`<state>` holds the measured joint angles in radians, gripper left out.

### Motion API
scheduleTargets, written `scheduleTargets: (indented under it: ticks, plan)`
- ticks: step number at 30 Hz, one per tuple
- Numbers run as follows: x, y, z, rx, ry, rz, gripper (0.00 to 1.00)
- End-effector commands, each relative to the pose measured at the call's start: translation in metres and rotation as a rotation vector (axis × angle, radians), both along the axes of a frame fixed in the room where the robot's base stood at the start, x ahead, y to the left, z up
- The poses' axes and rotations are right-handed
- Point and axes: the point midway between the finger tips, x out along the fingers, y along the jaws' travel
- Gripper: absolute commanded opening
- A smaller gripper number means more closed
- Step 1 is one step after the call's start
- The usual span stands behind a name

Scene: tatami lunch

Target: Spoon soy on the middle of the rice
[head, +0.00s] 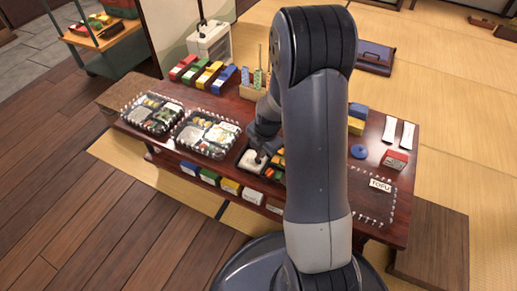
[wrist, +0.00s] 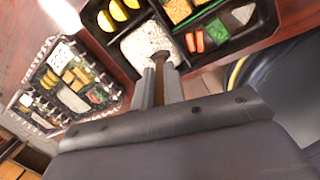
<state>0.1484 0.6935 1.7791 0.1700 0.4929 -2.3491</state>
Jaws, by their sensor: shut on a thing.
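My gripper (wrist: 160,88) is shut on a brown spoon (wrist: 158,62) in the wrist view. The spoon's tip is over or at the lower right part of the white rice (wrist: 137,44); I cannot tell whether it touches. I cannot make out soy in the spoon. The rice has dark specks and fills one compartment of a black lunch box (wrist: 210,57). In the head view the rice (head: 249,160) is partly visible below my arm, which hides most of that box.
Two clear-lidded lunch boxes stand on the table's left, one (head: 152,113) beside the other (head: 208,133). Coloured packs (head: 210,74) line the back. A blue round thing (head: 359,151), a red-and-white box (head: 395,160) and a TOFU card (head: 380,186) lie at the right.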

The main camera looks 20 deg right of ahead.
Motion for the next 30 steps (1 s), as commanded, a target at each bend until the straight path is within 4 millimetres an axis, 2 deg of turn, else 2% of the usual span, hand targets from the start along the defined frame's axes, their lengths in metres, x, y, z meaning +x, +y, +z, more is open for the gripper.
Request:
scheduleTargets:
  ticks: [8,30]
  plan:
    - [-0.0072,-0.0079,0.0007,0.000,-0.001,0.000,0.00]
    - [-0.0045,-0.0104,-0.0007,0.000,-0.001,0.000,0.00]
